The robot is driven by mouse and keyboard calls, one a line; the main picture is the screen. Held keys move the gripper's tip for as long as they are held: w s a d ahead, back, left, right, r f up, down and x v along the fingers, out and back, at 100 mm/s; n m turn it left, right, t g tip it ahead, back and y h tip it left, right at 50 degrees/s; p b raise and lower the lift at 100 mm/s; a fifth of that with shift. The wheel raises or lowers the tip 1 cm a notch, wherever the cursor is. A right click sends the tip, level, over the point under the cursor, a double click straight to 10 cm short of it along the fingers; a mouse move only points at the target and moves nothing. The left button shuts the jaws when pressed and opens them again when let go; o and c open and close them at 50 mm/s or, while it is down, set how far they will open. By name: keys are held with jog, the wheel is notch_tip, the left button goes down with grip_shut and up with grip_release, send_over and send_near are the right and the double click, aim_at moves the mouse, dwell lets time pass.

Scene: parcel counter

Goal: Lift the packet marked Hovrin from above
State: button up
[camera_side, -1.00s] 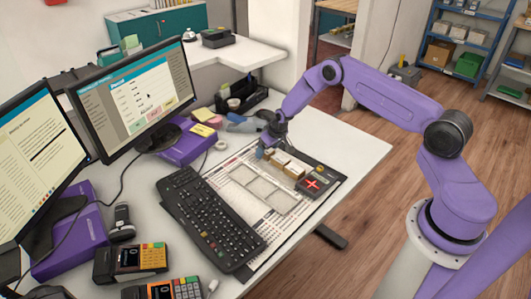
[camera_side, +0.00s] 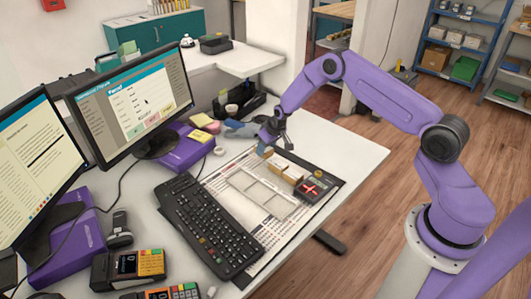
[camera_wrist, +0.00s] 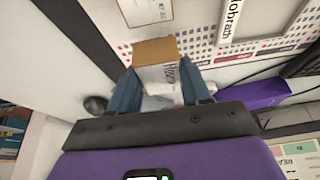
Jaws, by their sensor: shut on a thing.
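A small packet (camera_wrist: 157,62) with a brown top and a white face sits between the blue fingers of my gripper (camera_wrist: 160,92) in the wrist view. Print beginning with "H" shows on its white face; the rest is hidden or blurred. My gripper is shut on this packet from above. In the side view my gripper (camera_side: 266,141) is at the far end of the row of packets, with the held packet (camera_side: 264,152) just below it. Whether it is clear of the surface is hard to tell.
Other small packets (camera_side: 292,174) stand close by in a row, near a dark device with a red cross (camera_side: 311,188). A printed mat (camera_side: 272,222) with empty frames lies beside a black keyboard (camera_side: 208,225). In the wrist view, a frame reads "Nobrath" (camera_wrist: 235,18).

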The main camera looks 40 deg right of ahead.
jog(key=s+a+r, duration=0.2)
jog(key=s+r, duration=0.7)
jog(key=s, duration=0.4)
jog(key=shift+s+a+r, duration=0.25)
jog(key=shift+s, duration=0.1)
